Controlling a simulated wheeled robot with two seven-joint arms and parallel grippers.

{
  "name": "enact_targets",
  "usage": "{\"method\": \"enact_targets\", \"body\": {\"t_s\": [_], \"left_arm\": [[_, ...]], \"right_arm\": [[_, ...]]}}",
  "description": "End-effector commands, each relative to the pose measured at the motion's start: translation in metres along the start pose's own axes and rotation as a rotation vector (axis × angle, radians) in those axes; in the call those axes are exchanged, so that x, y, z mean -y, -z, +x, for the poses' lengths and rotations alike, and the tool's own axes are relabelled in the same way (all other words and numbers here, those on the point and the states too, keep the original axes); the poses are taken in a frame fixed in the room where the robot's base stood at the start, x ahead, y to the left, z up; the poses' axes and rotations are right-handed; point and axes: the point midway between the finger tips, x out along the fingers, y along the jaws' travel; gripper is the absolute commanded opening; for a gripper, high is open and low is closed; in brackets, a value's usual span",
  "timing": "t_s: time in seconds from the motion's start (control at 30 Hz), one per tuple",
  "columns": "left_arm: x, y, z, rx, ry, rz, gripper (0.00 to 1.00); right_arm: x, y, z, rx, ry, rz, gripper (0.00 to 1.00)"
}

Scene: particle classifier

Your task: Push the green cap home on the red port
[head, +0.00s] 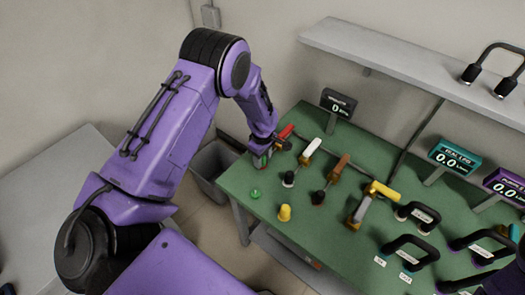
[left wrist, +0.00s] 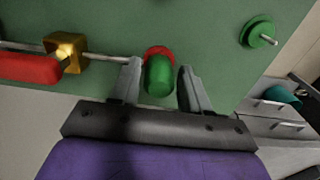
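The green cap (left wrist: 159,76) stands between the fingers of my left gripper (left wrist: 159,66) in the left wrist view. The red port (left wrist: 157,51) shows as a red rim at the cap's far end. The cap overlaps the port; I cannot tell how deeply it sits. The fingers are apart, with narrow gaps on both sides of the cap. In the head view my left gripper (head: 268,144) is at the far left part of the green table, and the cap (head: 262,160) is partly hidden there.
A red-handled valve (head: 286,131) is close beside the gripper; its red handle (left wrist: 28,67) and brass block (left wrist: 66,51) lie left in the wrist view. A green knob (head: 255,193) and yellow knob (head: 285,212) stand on the table (head: 325,240). A grey bin (head: 212,165) is left of it.

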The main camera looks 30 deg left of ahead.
Motion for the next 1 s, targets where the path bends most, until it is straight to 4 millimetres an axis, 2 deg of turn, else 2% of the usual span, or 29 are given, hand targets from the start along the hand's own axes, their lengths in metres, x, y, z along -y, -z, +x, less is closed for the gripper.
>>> {"method": "enact_targets", "body": {"t_s": [0.07, 0.37, 0.47, 0.7, 0.8, 1.0], "left_arm": [[0.0, 0.0, 0.0, 0.0, 0.0, 0.0, 0.69], [-0.001, 0.0, -0.003, 0.0, -0.002, 0.0, 0.69], [-0.002, 0.0, -0.016, -0.001, -0.005, 0.0, 0.69], [-0.002, 0.0, -0.073, -0.001, -0.006, 0.0, 0.69], [-0.001, 0.001, -0.091, -0.001, -0.003, 0.001, 0.69], [0.0, 0.0, -0.106, 0.0, 0.0, -0.001, 0.69]], "right_arm": [[0.0, 0.0, 0.0, 0.0, 0.0, 0.0, 0.43], [0.0, 0.0, 0.001, 0.0, 0.0, 0.0, 0.43], [0.001, -0.002, 0.005, 0.0, 0.0, 0.0, 0.43], [0.002, -0.007, 0.018, 0.0, 0.0, 0.0, 0.43], [0.002, -0.008, 0.02, 0.0, 0.0, 0.0, 0.43], [0.002, -0.009, 0.021, 0.0, 0.0, 0.0, 0.43]]}}
